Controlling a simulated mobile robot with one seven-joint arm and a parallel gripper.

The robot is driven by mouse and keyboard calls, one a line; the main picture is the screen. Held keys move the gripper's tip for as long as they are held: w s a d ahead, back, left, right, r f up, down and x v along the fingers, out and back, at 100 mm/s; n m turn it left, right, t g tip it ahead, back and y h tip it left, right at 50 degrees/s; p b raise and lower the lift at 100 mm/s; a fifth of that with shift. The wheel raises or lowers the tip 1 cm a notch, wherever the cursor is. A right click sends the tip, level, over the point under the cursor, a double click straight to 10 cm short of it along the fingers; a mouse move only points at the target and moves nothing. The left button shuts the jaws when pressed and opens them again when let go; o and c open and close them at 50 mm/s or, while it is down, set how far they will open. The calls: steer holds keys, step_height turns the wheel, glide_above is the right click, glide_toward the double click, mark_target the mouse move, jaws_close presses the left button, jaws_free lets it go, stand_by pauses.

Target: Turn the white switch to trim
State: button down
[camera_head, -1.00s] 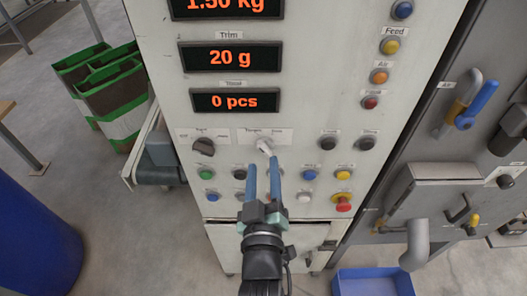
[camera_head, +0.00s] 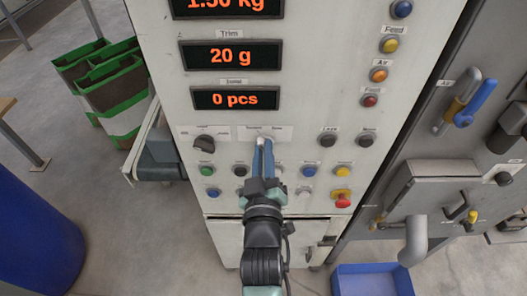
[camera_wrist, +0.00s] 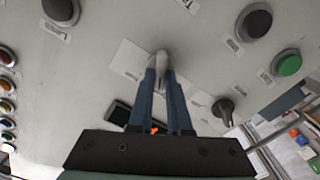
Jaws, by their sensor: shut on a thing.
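The white switch (camera_wrist: 162,61) sits on a pale label plate on the cabinet front. My gripper (camera_head: 263,146) is at the switch, and its two blue fingers are closed around it. In the wrist view the fingertips of my gripper (camera_wrist: 161,75) lie on either side of the white knob. In the head view the fingers hide most of the switch. The small words on its label plate (camera_head: 283,132) are too blurred to read surely. The trim display (camera_head: 231,55) above reads 20 g.
A dark rotary switch (camera_head: 204,143) is to the left on the same panel. Several push buttons surround the fingers, with a red emergency button (camera_head: 342,200) at the lower right. A blue bin (camera_head: 372,281) is on the floor at the lower right.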

steer(key=shift+m, duration=0.3)
steer(key=m, duration=0.7)
steer(key=m+b, duration=0.1)
steer(key=m, duration=0.3)
steer(key=shift+d, duration=0.3)
steer(key=shift+m, duration=0.3)
stand_by(0.4)
steer(key=c, duration=0.9)
jaws_free()
steer(key=shift+o, duration=0.2)
